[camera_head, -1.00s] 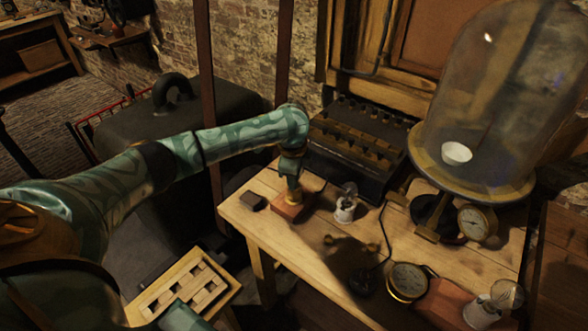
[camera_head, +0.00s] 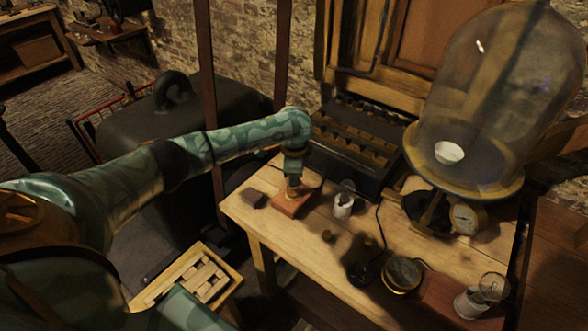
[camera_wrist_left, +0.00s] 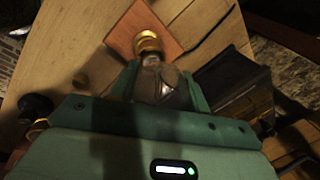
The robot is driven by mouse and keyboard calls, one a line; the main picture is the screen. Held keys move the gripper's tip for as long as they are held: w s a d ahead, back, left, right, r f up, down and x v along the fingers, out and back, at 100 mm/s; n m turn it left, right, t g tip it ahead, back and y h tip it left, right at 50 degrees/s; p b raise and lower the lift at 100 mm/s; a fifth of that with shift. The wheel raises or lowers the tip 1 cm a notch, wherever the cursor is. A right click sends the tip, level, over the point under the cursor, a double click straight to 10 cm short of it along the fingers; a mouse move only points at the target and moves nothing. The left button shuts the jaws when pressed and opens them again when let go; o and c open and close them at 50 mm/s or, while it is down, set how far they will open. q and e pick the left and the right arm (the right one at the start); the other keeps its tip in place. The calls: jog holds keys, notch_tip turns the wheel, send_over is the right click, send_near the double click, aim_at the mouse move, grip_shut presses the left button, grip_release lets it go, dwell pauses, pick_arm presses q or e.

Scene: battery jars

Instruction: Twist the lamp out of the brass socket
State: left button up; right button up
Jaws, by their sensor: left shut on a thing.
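The brass socket (camera_wrist_left: 148,42) sits on a reddish wooden block (camera_wrist_left: 122,36) on the workbench. The block also shows in the head view (camera_head: 287,208), with the socket largely hidden under my gripper. The clear glass lamp (camera_wrist_left: 158,78) is between the fingers of my left gripper (camera_wrist_left: 160,92), which is shut on it. Its neck lines up with the socket's mouth; whether it is still seated or just clear, I cannot tell. In the head view my left gripper (camera_head: 293,184) points down over the block. My right gripper is not in view.
A small lamp on a white base (camera_head: 343,206) stands right of the block, with a dark flat piece (camera_head: 254,199) left of it. A dark battery case (camera_head: 350,150) stands behind.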

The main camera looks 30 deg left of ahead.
pick_arm(q)
jog(key=shift+r+n+g+y+p, duration=0.15)
jog(key=shift+n+g+y+p, duration=0.15)
jog(key=shift+n+p, duration=2.1)
jog(key=shift+a+n+p, duration=0.1)
jog(key=shift+n+p, duration=0.25)
jog(key=shift+n, duration=0.25)
jog(key=shift+n+p, duration=0.65)
jog(key=shift+n, duration=0.35)
jog(key=shift+n+g, duration=0.4)
jog(key=shift+n, duration=0.2)
jog(key=shift+s+a+n, duration=0.1)
jog(key=shift+n, duration=0.9)
jog(key=shift+p, duration=0.35)
